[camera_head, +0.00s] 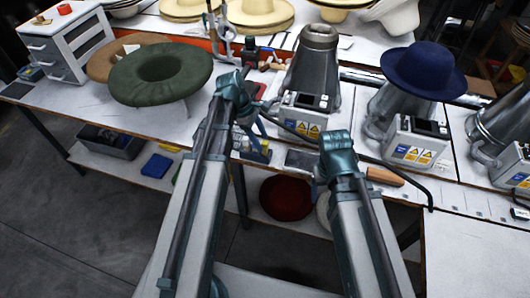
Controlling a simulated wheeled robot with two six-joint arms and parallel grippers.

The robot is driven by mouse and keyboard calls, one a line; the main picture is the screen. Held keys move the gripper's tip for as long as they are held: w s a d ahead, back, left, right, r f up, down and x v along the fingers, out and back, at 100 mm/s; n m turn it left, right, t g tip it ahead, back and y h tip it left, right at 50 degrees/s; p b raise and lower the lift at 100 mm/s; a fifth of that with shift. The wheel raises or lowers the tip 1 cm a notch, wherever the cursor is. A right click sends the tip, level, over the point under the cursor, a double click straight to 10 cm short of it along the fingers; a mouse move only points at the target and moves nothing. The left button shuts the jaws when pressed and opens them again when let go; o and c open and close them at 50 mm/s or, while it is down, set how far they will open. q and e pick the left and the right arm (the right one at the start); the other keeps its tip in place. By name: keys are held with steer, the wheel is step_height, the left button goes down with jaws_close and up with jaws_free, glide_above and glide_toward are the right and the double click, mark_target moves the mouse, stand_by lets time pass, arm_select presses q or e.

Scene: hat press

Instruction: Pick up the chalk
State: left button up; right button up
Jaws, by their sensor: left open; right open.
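I cannot make out the chalk for certain. Small blue and yellow pieces (256,153) lie near the front edge of the white workbench (190,128), just below my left gripper, too small to identify. My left gripper (256,122) is open over the bench, in front of the hat steamer. My arms and wrists cover part of the bench between and below the grippers. I see nothing held in either gripper.
A green hat (160,72) on a stand is left of my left gripper. Metal steamers (315,60) stand behind the grippers, one with a blue hat (423,70). A white drawer unit (65,42) is at the far left. Free bench surface lies below the green hat.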

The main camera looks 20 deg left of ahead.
mark_target(265, 147)
arm_select(q)
steer(key=b+x, duration=0.3)
steer(key=x, duration=0.1)
steer(key=shift+s+d, duration=0.1)
steer(key=shift+c, duration=0.2)
jaws_close()
